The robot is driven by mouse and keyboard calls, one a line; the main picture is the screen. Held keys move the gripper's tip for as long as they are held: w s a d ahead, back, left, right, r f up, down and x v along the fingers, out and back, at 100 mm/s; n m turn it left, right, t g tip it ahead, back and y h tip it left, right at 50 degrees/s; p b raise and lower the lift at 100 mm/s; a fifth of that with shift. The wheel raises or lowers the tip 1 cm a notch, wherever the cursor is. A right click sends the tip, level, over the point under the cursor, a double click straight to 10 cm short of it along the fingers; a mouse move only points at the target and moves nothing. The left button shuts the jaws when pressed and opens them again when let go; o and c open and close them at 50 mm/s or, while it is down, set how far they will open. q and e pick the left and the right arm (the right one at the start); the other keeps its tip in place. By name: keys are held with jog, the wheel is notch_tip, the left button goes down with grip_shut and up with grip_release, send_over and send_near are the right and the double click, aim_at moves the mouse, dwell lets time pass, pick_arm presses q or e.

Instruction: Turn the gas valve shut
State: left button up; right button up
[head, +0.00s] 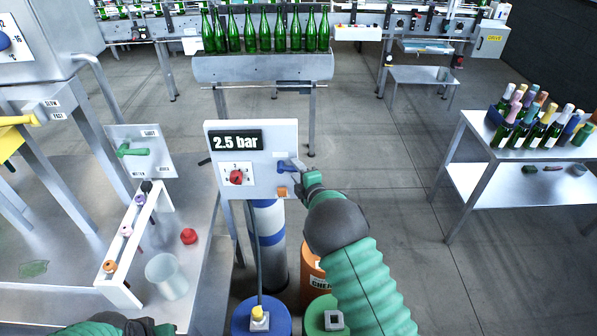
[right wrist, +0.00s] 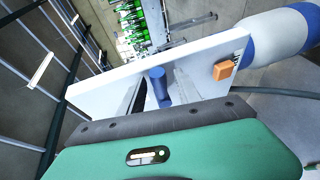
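The gas valve's blue handle (head: 287,168) sits on the right side of a white upright panel (head: 262,188) showing "2.5 bar". My right gripper (head: 299,168) is at the panel, right beside the handle. In the right wrist view the blue handle (right wrist: 159,86) stands between the two fingers of my right gripper (right wrist: 161,92), with a narrow gap on each side, so the fingers look open around it. My left gripper (head: 130,326) shows only partly at the bottom left edge, and its fingers cannot be made out.
A red knob (head: 236,177) and an orange block (head: 282,192) are on the same panel. A blue-and-white cylinder (head: 268,225) stands below it. A clear cup (head: 166,277) and a white rack (head: 133,245) stand on the left bench.

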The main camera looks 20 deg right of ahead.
jog(key=shift+a+r, duration=0.1)
jog(key=shift+a, duration=0.1)
jog(key=shift+s, duration=0.25)
jog(key=b+v, duration=0.3)
jog(key=v, duration=1.3)
jog(key=shift+s, duration=0.15)
